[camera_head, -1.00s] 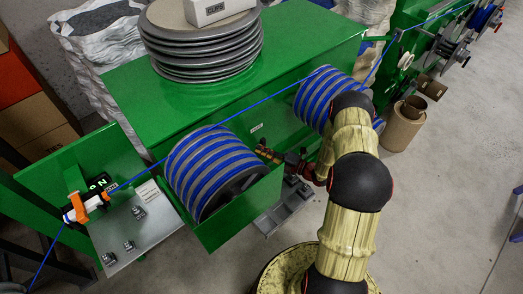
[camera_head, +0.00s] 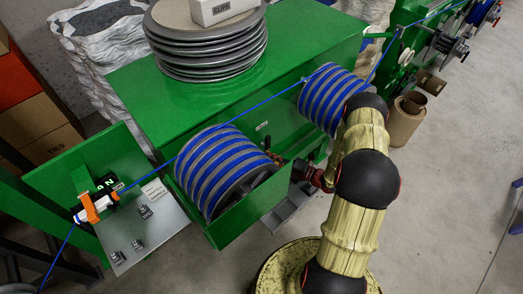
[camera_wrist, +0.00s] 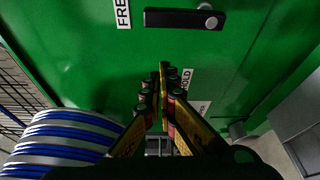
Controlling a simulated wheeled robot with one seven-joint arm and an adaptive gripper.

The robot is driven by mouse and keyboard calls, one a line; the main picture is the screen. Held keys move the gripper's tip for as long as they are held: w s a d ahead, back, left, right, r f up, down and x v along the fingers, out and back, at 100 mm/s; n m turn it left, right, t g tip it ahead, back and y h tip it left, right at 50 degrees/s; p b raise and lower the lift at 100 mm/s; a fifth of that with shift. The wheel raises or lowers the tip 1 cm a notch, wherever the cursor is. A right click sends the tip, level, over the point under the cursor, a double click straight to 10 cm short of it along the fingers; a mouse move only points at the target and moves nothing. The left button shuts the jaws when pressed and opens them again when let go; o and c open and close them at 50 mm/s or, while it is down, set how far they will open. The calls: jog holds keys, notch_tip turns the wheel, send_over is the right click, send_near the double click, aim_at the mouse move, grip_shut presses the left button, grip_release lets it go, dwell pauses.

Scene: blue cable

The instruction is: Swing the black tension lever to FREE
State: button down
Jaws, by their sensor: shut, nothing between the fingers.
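The black tension lever (camera_wrist: 172,18) is on the green panel at the top of the wrist view. It lies level across the picture, with a pale round knob at its right part. Its left end is close beside the FREE label (camera_wrist: 123,13). The HOLD label (camera_wrist: 187,80) is lower down, just right of my fingertips. My gripper (camera_wrist: 163,68) is shut and empty, its tips below the lever in the picture and apart from it. In the head view my gripper (camera_head: 274,159) is small and partly hidden beside the large drum; the lever cannot be made out there.
A drum wound with blue cable (camera_head: 221,166) sits left of my gripper and shows at the wrist view's lower left (camera_wrist: 62,142). A second wound drum (camera_head: 328,98) is behind. The blue cable (camera_head: 255,107) runs over the green cabinet (camera_head: 200,100). Open floor lies right.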

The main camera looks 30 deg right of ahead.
jog(key=v, duration=0.5)
jog(key=shift+s+d+f, duration=0.1)
jog(key=shift+s+d, duration=0.1)
jog(key=shift+s, duration=0.1)
